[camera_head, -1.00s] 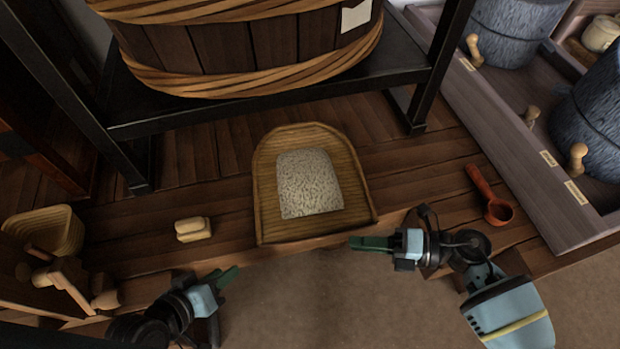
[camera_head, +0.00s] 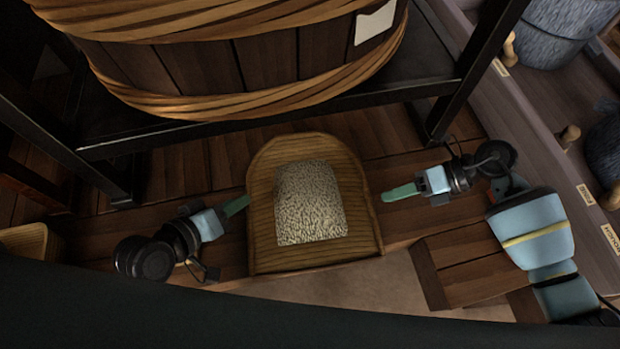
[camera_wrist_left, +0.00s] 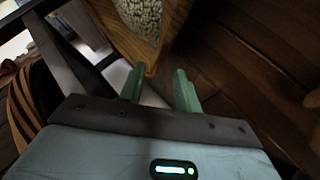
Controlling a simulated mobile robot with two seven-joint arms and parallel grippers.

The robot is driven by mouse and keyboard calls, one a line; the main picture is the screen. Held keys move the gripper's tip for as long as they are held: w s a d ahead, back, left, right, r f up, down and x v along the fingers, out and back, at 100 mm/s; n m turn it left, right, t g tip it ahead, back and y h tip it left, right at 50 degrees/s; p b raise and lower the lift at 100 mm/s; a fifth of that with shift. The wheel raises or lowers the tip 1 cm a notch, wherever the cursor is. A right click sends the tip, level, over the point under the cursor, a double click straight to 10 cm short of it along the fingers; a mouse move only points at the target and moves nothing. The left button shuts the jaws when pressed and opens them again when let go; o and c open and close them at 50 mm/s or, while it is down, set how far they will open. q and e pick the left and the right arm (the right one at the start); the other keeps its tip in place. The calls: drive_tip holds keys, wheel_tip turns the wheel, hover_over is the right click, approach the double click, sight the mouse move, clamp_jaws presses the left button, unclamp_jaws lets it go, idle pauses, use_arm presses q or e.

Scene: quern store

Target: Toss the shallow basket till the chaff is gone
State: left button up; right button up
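The shallow basket (camera_head: 262,225) is a tan, round-backed tray lying on the wooden planks. A pale speckled layer of grain (camera_head: 310,203) covers its middle; I cannot tell chaff from grain in it. My left gripper (camera_head: 240,204) is at the basket's left edge. In the left wrist view its green fingers (camera_wrist_left: 160,88) are apart, with the basket's corner (camera_wrist_left: 150,62) near and partly between their tips; contact is unclear. My right gripper (camera_head: 388,196) points at the basket's right edge, slightly apart from it. Its fingers overlap in view, so their opening is unclear.
A large wooden tub (camera_head: 230,65) stands on a black frame (camera_head: 290,103) behind the basket. Another basket (camera_head: 28,242) is partly visible at left. A dark shape crosses the bottom.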

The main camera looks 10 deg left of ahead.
sight(255, 190)
use_arm(q)
drive_tip(key=shift+s+r, duration=0.1)
drive_tip(key=shift+s, duration=0.05)
use_arm(e)
drive_tip(key=shift+s+r, duration=0.1)
drive_tip(key=shift+s, duration=0.05)
